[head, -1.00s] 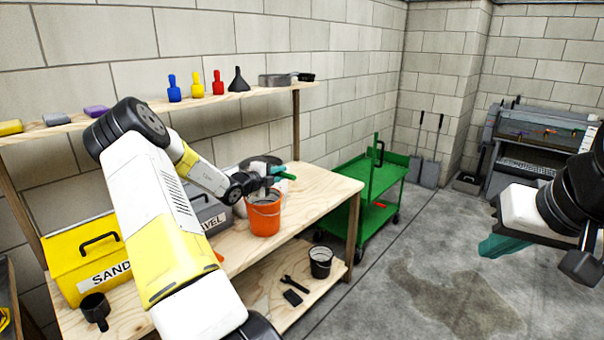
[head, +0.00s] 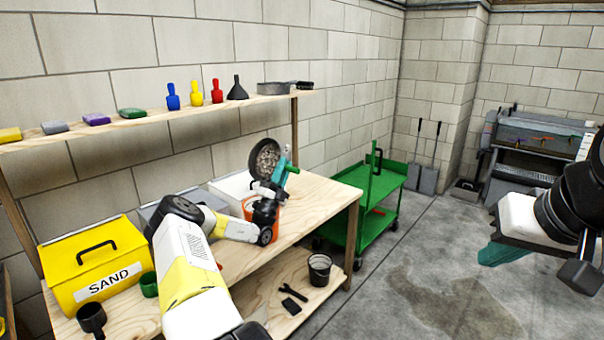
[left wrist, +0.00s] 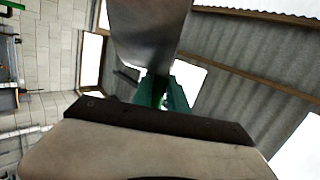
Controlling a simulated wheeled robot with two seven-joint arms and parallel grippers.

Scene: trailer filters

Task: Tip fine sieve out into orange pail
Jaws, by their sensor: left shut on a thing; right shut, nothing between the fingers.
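The fine sieve (head: 254,163) is a round dark-rimmed pan with grey gravel-like bits in it, tipped steeply so that its inside faces me in the head view. My left gripper (head: 284,180) is shut on the sieve's right side and holds it above the orange pail (head: 248,207). The pail stands on the bench, largely hidden behind my left wrist; its inside is not visible. In the left wrist view, the teal fingers (left wrist: 161,92) meet below the sieve's metal wall (left wrist: 148,30). My right gripper (head: 490,253) is shut and empty over the floor at the right.
A white box (head: 232,186), a grey box (head: 152,212) and the yellow SAND box (head: 90,262) line the bench's back. A green cup (head: 149,284) and black mug (head: 92,318) stand in front. The bench's right end (head: 325,196) is clear. A green cart (head: 372,225) stands beyond.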

